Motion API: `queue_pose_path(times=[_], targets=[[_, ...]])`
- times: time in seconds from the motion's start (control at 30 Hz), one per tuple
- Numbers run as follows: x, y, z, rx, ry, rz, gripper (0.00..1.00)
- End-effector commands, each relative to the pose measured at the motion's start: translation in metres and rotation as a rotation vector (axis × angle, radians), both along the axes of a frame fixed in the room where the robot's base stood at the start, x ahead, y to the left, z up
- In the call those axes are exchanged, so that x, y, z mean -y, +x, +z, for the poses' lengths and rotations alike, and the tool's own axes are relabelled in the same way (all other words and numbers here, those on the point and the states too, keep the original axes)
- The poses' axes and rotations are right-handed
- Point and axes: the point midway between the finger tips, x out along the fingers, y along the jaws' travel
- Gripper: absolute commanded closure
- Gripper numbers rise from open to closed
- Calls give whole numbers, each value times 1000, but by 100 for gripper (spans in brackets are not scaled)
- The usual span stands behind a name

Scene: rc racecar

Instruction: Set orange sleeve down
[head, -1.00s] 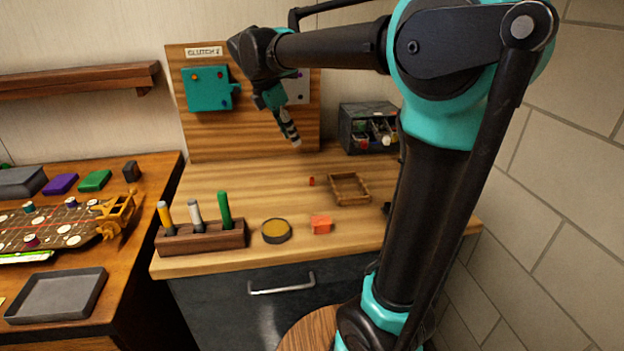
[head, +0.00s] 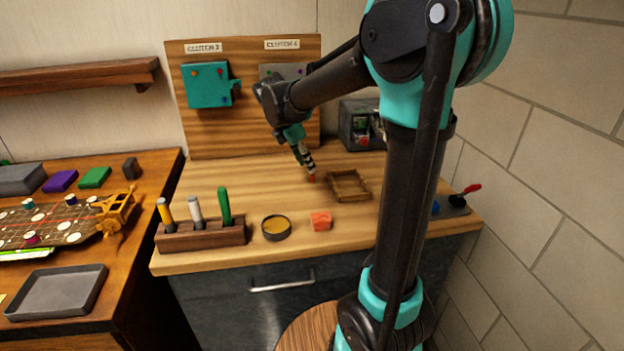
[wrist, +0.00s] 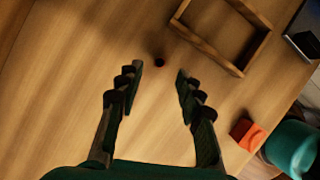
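A small orange-red upright piece, which looks like the orange sleeve (head: 311,178), stands on the wooden worktop just below my fingertips. My gripper (head: 307,165) points down at it from above. In the wrist view my gripper (wrist: 158,72) has its two dark fingers well apart, with nothing held between them. A small dark round spot, probably the sleeve (wrist: 159,62) from above, shows on the wood just beyond and between the fingertips. I cannot tell whether the fingertips reach down around it.
A wooden frame tray (head: 334,194) lies right of the sleeve. An orange block (head: 320,221) and a round dish (head: 276,228) sit nearer the front edge. A tool rack (head: 205,236) stands front left. A dark bin (head: 352,142) stands at the back right.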

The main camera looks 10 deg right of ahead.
Motion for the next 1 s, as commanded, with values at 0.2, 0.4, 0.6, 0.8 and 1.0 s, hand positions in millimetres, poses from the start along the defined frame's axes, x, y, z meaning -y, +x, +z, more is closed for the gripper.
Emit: queue_pose_path(times=[0.2,0.4,0.6,0.8,1.0], targets=[[12,5,-28,0,0,-2,63],[17,7,-43,0,0,-1,63],[17,7,-43,0,0,0,63],[17,7,-43,0,0,0,85],[17,7,-43,0,0,0,95]])
